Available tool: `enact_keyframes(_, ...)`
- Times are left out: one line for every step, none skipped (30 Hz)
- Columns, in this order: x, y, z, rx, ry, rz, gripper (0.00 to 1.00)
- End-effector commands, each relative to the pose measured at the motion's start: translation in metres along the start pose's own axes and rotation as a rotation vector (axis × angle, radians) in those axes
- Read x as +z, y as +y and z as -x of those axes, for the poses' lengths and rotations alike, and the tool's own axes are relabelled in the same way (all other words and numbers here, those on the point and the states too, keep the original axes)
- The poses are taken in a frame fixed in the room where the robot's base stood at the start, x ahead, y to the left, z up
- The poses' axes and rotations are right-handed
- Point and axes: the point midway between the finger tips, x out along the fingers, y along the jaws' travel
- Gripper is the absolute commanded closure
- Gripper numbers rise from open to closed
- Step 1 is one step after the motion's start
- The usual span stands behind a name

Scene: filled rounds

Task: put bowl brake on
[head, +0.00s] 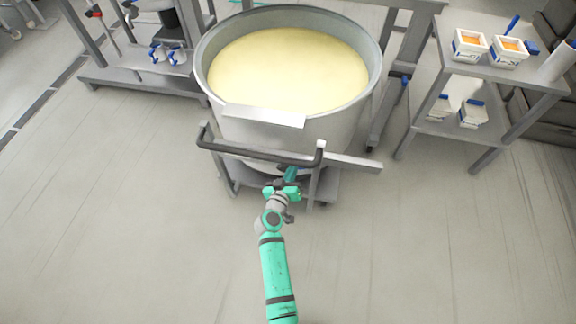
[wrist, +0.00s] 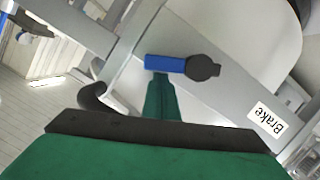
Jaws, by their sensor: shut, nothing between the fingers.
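The large steel bowl (head: 230,122), filled with pale yellow contents, stands on a wheeled grey frame (head: 350,162). In the wrist view a short blue brake lever (wrist: 165,63) with a dark round end (wrist: 203,67) sits on a grey bar. A white label reading "Brake" (wrist: 268,118) is on that bar to the lower right. My gripper (head: 290,172) is at the front of the bowl frame, below the dark handle. In the wrist view its shut teal fingertips (wrist: 160,80) lie just below the blue lever; I cannot tell whether they touch. The lever is not discernible in the head view.
A dark push handle (head: 255,153) crosses the bowl's front, just above my gripper. A steel table (head: 540,82) with tubs stands at right, and a grey machine base (head: 120,78) at back left. The floor (head: 130,210) in front is clear.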

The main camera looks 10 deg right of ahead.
Motion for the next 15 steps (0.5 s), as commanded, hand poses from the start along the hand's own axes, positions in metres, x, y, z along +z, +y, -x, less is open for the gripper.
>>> enact_keyframes(0.004, 0.003, -0.001, -0.008, -0.003, -0.044, 1.0)
enact_keyframes(0.005, 0.003, -0.001, -0.016, -0.002, -0.069, 1.0)
enact_keyframes(0.007, 0.004, -0.002, -0.025, -0.002, -0.105, 1.0)
enact_keyframes(0.009, 0.005, -0.002, -0.031, -0.002, -0.129, 1.0)
enact_keyframes(0.01, 0.005, -0.002, -0.038, -0.002, -0.155, 1.0)
enact_keyframes(0.013, 0.006, -0.003, -0.045, -0.002, -0.185, 1.0)
enact_keyframes(0.014, 0.006, -0.003, -0.052, -0.002, -0.209, 1.0)
enact_keyframes(0.015, 0.006, -0.003, -0.058, -0.002, -0.231, 1.0)
enact_keyframes(0.017, 0.007, -0.004, -0.065, -0.002, -0.259, 1.0)
enact_keyframes(0.018, 0.007, -0.004, -0.071, -0.002, -0.279, 1.0)
enact_keyframes(0.019, 0.007, -0.004, -0.075, -0.002, -0.298, 1.0)
enact_keyframes(0.021, 0.007, -0.005, -0.08, -0.002, -0.322, 1.0)
enact_keyframes(0.022, 0.008, -0.005, -0.085, -0.002, -0.338, 1.0)
enact_keyframes(0.023, 0.007, -0.005, -0.09, -0.001, -0.354, 1.0)
enact_keyframes(0.024, 0.008, -0.005, -0.094, -0.001, -0.373, 1.0)
